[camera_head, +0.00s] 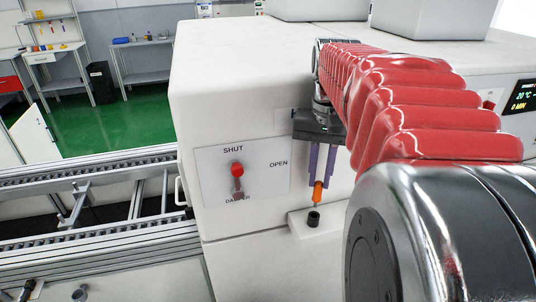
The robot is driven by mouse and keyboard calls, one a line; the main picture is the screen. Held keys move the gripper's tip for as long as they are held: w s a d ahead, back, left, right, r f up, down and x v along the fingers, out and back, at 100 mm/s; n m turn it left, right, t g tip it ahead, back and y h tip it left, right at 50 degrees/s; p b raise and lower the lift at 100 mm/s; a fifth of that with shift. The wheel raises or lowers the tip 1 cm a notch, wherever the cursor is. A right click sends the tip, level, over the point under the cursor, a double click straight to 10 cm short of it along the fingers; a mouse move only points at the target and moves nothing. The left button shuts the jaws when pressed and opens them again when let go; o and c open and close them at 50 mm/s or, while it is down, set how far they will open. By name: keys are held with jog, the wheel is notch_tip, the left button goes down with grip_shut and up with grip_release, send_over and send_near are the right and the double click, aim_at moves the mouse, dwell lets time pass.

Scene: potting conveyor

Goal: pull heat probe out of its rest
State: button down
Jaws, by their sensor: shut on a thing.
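The heat probe (318,192) shows as an orange handle with a thin tip below it, in the middle of the head view. My gripper (320,174) has purple fingers pointing down and is shut on the probe's handle. The probe hangs upright above its rest (314,219), a small black socket on a white ledge. I cannot tell whether the thin tip is still inside the socket. My red-sleeved arm reaches in from the right and hides part of the white housing behind it.
The white housing (230,100) carries a damper panel (262,178) with a red-knobbed lever (238,170) and SHUT and OPEN marks, left of my gripper. A conveyor (90,200) runs at the left. A display (522,95) is at the right edge.

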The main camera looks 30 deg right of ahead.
aim_at(319, 183)
jog(key=shift+r, duration=0.7)
jog(key=shift+r, duration=0.15)
notch_tip(319, 183, up, 7)
jog(key=shift+f, duration=0.2)
dwell(1.0)
